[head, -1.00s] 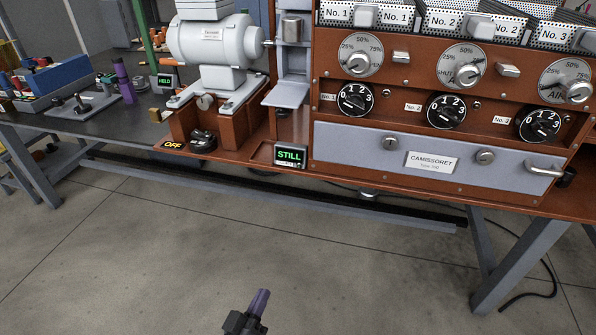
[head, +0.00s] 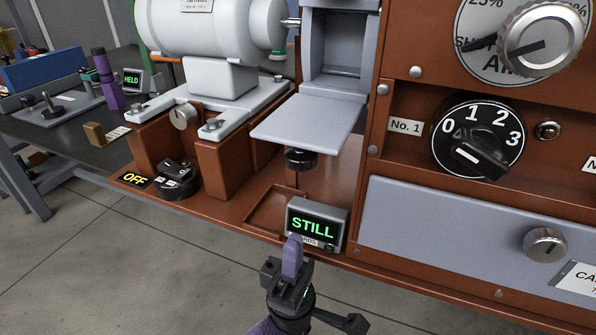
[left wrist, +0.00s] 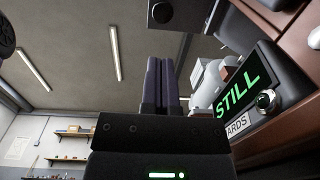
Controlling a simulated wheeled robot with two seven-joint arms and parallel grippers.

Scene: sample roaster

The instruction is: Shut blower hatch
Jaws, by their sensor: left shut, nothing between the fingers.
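The blower hatch appears to be the pale grey flap (head: 312,122) at the foot of the grey housing (head: 343,45). It sticks out toward me, roughly level, and the housing's opening shows above it. My left gripper (head: 292,246) points upward below the flap, apart from it. Its purple fingers are together and empty, overlapping the lower left of the STILL display (head: 317,223) in the picture. In the left wrist view the closed fingers (left wrist: 161,82) point up and the STILL display (left wrist: 240,95) is to their right. My right gripper is not in view.
A white motor (head: 215,40) stands left of the housing. A black OFF switch (head: 176,178) sits at the bench's front edge. A dark round knob (head: 300,159) is under the flap. A grey drawer-like panel (head: 450,240) and a dial (head: 475,138) lie to the right. Open floor lies in front.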

